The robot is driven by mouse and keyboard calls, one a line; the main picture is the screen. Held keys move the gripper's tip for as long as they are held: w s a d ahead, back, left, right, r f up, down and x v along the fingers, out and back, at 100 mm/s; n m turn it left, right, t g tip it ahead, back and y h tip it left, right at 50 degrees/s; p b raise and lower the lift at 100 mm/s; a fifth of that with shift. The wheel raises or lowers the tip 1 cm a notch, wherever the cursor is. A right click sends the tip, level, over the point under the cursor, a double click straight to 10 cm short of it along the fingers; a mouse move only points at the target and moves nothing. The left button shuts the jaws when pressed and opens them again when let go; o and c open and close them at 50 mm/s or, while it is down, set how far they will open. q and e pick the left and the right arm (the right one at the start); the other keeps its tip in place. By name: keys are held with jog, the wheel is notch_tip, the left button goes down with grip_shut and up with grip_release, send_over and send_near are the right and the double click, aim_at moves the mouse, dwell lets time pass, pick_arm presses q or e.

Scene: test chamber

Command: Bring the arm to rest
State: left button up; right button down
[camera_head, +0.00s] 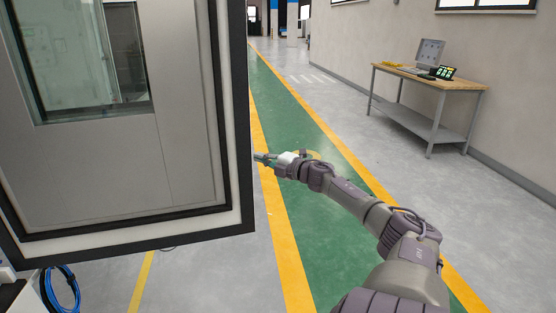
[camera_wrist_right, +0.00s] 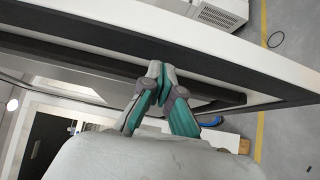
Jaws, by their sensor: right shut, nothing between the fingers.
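My right arm (camera_head: 345,192) is stretched out forward from the lower right in the head view. Its gripper (camera_head: 258,158) is at the right edge of a large grey door (camera_head: 95,175) with a dark rim and a window. In the right wrist view the gripper (camera_wrist_right: 156,70) is shut, its green and grey fingertips together with nothing between them. The fingertips overlap the door's dark edge strip (camera_wrist_right: 70,55) in that view; I cannot tell whether they touch it. My left gripper is not in view.
A workbench (camera_head: 430,85) with a laptop-like device stands against the right wall. A green floor lane (camera_head: 300,115) with yellow borders runs ahead and looks clear. A coiled blue cable (camera_head: 62,288) hangs at the lower left. The door fills the left side.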

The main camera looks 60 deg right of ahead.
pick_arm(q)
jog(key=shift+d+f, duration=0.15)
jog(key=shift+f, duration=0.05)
pick_arm(e)
jog(key=s, duration=0.1)
jog(key=s+d, duration=0.1)
jog(key=s, duration=0.1)
jog(key=s+d, duration=0.1)
jog(key=shift+s+d+r, duration=0.2)
jog(key=shift+s+r, duration=0.1)
jog(key=shift+f, duration=0.1)
